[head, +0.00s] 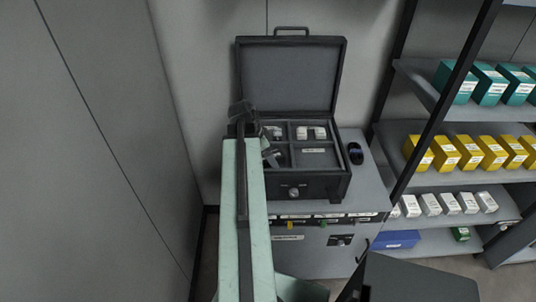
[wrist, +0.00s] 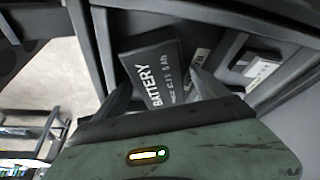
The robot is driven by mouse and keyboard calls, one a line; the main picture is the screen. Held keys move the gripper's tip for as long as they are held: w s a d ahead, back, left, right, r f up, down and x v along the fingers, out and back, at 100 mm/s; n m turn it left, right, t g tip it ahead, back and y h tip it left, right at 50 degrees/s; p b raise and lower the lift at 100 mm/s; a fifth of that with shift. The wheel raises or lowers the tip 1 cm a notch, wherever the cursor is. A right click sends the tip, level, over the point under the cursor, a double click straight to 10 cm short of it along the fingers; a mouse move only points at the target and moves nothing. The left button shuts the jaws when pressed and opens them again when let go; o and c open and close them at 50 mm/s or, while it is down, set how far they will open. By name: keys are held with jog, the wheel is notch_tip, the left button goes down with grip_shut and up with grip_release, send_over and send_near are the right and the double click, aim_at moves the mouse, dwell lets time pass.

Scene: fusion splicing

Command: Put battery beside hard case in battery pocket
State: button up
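The open hard case (head: 322,186) stands on a grey cabinet, its lid upright at the back and its inside split by dividers. My gripper (head: 272,156) is down at the case's left-hand compartments. In the wrist view the dark battery (wrist: 158,68), with white lettering, lies inside a dark-walled pocket (wrist: 97,50), slanted relative to my gripper. My gripper (wrist: 165,78) has its fingers apart, one on each side of the battery; whether they touch it is unclear. The battery cannot be made out in the head view, and its lower end is hidden.
A neighbouring compartment holds white-labelled items (wrist: 262,70). A small black device (head: 355,153) sits on the cabinet top (head: 367,178) right of the case. A shelf rack (head: 455,128) with coloured boxes stands at the right, and a wall (head: 110,120) at the left.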

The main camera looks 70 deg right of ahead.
jog(key=shift+r, duration=0.1)
jog(key=shift+a+r+p, duration=0.1)
jog(key=shift+r+p, duration=0.25)
jog(key=shift+p, duration=0.1)
jog(key=p+v, duration=0.6)
jog(key=v, duration=0.1)
jog(key=shift+r+p, duration=0.1)
jog(key=shift+p, duration=0.2)
